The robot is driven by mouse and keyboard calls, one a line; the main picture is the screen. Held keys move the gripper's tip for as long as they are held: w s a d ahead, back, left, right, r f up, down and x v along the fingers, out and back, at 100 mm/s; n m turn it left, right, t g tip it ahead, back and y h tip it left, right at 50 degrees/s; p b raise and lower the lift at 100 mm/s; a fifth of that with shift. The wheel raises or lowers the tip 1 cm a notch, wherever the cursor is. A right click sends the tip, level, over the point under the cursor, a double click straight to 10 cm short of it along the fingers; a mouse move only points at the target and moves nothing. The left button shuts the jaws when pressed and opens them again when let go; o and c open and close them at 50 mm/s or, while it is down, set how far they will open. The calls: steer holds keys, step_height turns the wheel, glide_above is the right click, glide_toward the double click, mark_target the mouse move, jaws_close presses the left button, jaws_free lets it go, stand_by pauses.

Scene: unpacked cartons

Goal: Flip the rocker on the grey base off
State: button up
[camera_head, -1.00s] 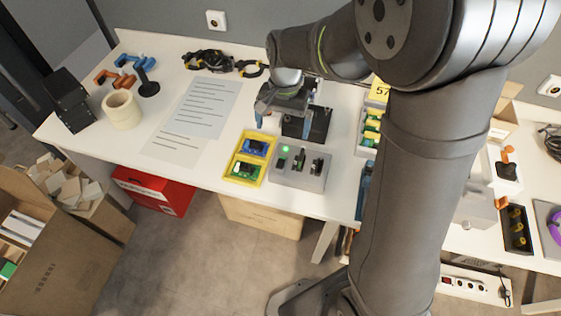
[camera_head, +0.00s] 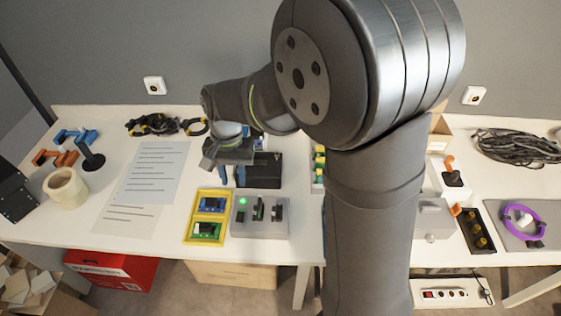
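A grey base (camera_head: 259,228) lies on the white table, with a lit green lamp (camera_head: 242,201) at its upper left. Several small dark switch parts (camera_head: 260,210) stand on it; they are too small to tell which is the rocker or how it is tilted. My gripper (camera_head: 231,178) hangs above the table behind the base's left part, apart from it. Its two bluish fingers show apart with nothing visible between them, so it looks open.
A yellow tray (camera_head: 187,229) with blue and green boards stands left of the base. A black box (camera_head: 264,171) stands close behind it. Printed sheets (camera_head: 155,172) and a tape roll (camera_head: 65,187) lie farther left. My arm hides table to the right.

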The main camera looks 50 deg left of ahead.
mark_target(239, 219)
jaws_close()
steer(key=f, duration=0.9)
steer(key=s+d+f, duration=0.1)
steer(key=f, duration=0.3)
steer(key=shift+s+d+f, duration=0.1)
steer(key=shift+f, duration=0.3)
